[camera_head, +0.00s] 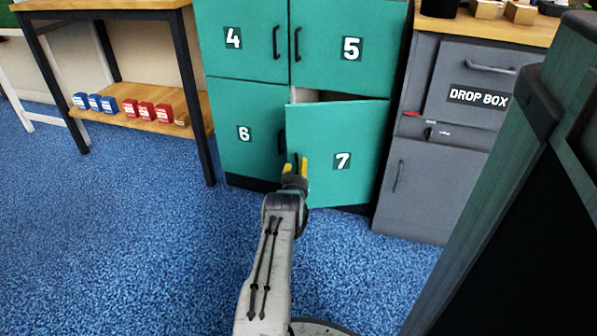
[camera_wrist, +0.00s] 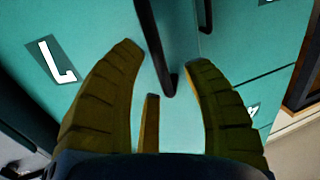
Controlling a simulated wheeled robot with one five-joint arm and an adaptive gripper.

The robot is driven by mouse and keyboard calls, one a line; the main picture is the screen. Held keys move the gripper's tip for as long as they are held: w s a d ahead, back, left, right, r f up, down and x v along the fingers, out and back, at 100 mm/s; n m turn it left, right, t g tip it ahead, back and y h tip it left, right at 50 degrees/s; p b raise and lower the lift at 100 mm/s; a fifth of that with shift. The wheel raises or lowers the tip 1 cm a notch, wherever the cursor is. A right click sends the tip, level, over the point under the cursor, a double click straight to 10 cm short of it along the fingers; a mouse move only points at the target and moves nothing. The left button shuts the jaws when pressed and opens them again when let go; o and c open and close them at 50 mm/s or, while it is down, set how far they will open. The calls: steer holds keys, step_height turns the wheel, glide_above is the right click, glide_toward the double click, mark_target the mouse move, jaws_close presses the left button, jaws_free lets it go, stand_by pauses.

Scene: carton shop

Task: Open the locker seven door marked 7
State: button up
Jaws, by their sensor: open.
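The locker door marked 7 (camera_head: 343,135) is teal and stands slightly ajar. Its left edge is swung out, and a gap shows along its top. My gripper (camera_head: 295,166), with yellow fingertips, is at the door's left edge, in front of its handle, which is mostly hidden in the head view. In the wrist view, my gripper (camera_wrist: 162,62) is open, with one finger on each side of the dark bar handle (camera_wrist: 158,45). The fingers look apart from the bar. The 7 label (camera_wrist: 57,62) shows at the left there.
Doors 4 (camera_head: 238,55), 5 (camera_head: 345,25) and 6 (camera_head: 245,110) are shut. A grey drop box cabinet (camera_head: 425,180) stands right of the locker. A shelf with small boxes (camera_head: 150,118) is at left. A dark green-edged panel (camera_head: 500,190) blocks the near right. Blue floor in front is clear.

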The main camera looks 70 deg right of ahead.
steer(key=shift+w+d, duration=0.15)
steer(key=shift+d, duration=0.35)
jaws_close()
stand_by(0.4)
